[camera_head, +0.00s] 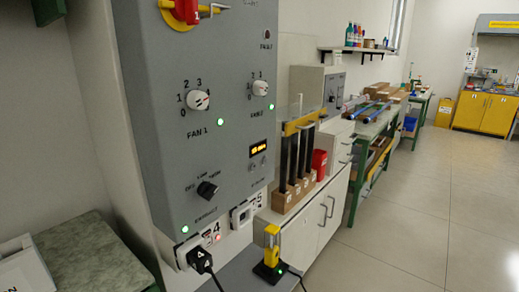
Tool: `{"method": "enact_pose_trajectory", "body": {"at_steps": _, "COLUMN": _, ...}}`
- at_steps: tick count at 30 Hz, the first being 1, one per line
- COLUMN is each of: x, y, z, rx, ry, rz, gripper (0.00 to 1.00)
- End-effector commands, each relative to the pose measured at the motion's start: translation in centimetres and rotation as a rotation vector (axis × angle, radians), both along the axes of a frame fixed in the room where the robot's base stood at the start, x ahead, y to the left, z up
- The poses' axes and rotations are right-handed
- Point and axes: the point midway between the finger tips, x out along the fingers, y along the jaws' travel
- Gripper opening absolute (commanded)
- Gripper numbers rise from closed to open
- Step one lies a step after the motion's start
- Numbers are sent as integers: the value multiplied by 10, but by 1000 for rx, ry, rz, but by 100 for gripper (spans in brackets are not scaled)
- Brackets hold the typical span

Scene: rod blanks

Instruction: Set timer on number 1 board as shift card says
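A grey control board (225,140) fills the left middle of the head view, seen at an angle. Small controls (257,168) sit below the display, too small to make out. A red and yellow switch (187,12) with a white mark like a 1 is at the board's top, cut off by the frame. I see no readable shift card. My gripper is not in view.
The board also has a fan 1 knob (199,100), a second fan knob (261,88) and a black exhaust knob (207,190). A black plug (199,260) is in a socket below. A yellow device (271,243) stands nearby. The floor (420,215) at right is open.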

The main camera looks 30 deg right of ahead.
Motion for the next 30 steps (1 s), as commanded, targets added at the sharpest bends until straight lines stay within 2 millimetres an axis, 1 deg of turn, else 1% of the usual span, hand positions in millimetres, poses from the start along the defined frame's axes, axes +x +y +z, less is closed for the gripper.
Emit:
{"method": "enact_pose_trajectory", "body": {"at_steps": 10, "x": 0, "y": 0, "z": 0, "rx": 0, "ry": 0, "rz": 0, "gripper": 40}}
{"method": "enact_pose_trajectory", "body": {"at_steps": 11, "x": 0, "y": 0, "z": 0, "rx": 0, "ry": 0, "rz": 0, "gripper": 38}}
{"method": "enact_pose_trajectory", "body": {"at_steps": 23, "x": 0, "y": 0, "z": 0, "rx": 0, "ry": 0, "rz": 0, "gripper": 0}}
{"method": "enact_pose_trajectory", "body": {"at_steps": 30, "x": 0, "y": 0, "z": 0, "rx": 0, "ry": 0, "rz": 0, "gripper": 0}}
